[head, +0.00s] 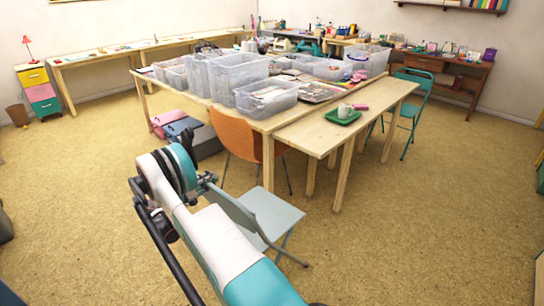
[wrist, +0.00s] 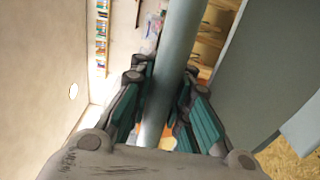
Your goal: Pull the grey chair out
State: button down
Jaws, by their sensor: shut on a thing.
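The grey folding chair (head: 272,212) stands on the floor in the head view, just right of my arm and in front of the tables. Its backrest is partly hidden behind my arm. My gripper (head: 207,183) is at the top of the backrest. In the wrist view my gripper (wrist: 162,88) has its teal-padded fingers on both sides of a grey tube of the chair (wrist: 176,45), shut on it. A flat grey panel of the chair fills the right of the wrist view.
An orange chair (head: 236,136) stands at the wooden table (head: 285,120), behind the grey one. A narrower table (head: 310,134) bears a green tray (head: 342,117). A teal chair (head: 414,100) stands farther right. The floor (head: 410,240) is clear at the front right.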

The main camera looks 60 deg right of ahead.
jog(key=shift+s+d+f, duration=0.35)
jog(key=shift+d+f, duration=0.1)
jog(key=shift+f, duration=0.2)
jog(key=shift+d+f, duration=0.1)
jog(key=shift+d, duration=0.05)
jog(key=c, duration=1.8)
grip_release()
jog(key=shift+d+f, duration=0.25)
jog(key=shift+d, duration=0.15)
jog(key=o, duration=0.4)
jog(key=shift+a+r, duration=0.1)
jog(key=shift+r, duration=0.1)
jog(key=shift+o, duration=0.2)
jog(key=shift+w+a+r, duration=0.1)
jog(key=shift+w+a, duration=0.05)
jog(key=shift+w+a, duration=0.1)
jog(key=shift+a, duration=0.1)
jog(key=v, duration=1.2)
jog(key=shift+r, duration=0.25)
jog(key=shift+w, duration=0.15)
